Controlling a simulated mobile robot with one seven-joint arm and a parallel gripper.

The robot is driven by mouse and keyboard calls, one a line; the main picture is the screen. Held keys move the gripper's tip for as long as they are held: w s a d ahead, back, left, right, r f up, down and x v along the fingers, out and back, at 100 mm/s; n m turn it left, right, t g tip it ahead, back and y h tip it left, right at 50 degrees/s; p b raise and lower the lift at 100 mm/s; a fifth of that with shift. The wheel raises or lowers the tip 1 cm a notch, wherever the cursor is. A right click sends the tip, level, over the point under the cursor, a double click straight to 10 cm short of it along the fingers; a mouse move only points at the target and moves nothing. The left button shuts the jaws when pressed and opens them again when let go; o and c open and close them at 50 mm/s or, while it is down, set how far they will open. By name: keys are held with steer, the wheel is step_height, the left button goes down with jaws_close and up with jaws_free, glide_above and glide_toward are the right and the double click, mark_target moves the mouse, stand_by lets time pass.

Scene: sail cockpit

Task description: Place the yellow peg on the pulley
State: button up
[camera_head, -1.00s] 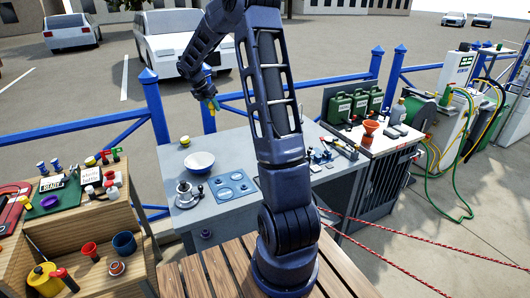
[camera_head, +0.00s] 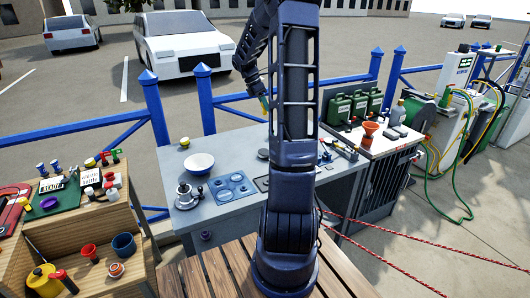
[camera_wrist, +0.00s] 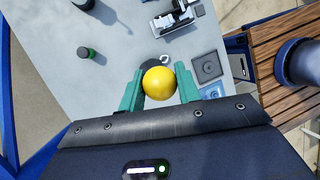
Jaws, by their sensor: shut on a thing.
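My gripper (camera_wrist: 160,88) has its two teal fingers shut on the yellow peg (camera_wrist: 159,83), whose rounded top shows in the wrist view. The peg is held above the grey workbench (camera_wrist: 120,45). In the head view my gripper (camera_head: 264,100) is high over the back of the bench, partly beside my own arm. A dark round piece with a small silver hook (camera_wrist: 164,59) lies on the bench just beyond the peg; it may be the pulley, but the peg partly covers it. The peg is apart from the bench.
A black and silver device (camera_wrist: 172,20) stands farther along the bench. A green-capped dark cylinder (camera_wrist: 86,53) stands to its left. A grey square plate (camera_wrist: 206,67) lies to the right.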

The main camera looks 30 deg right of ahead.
step_height(320, 180, down, 20)
steer(key=shift+r, duration=0.1)
stand_by(0.5)
steer(key=o, duration=1)
steer(key=shift+c, duration=0.2)
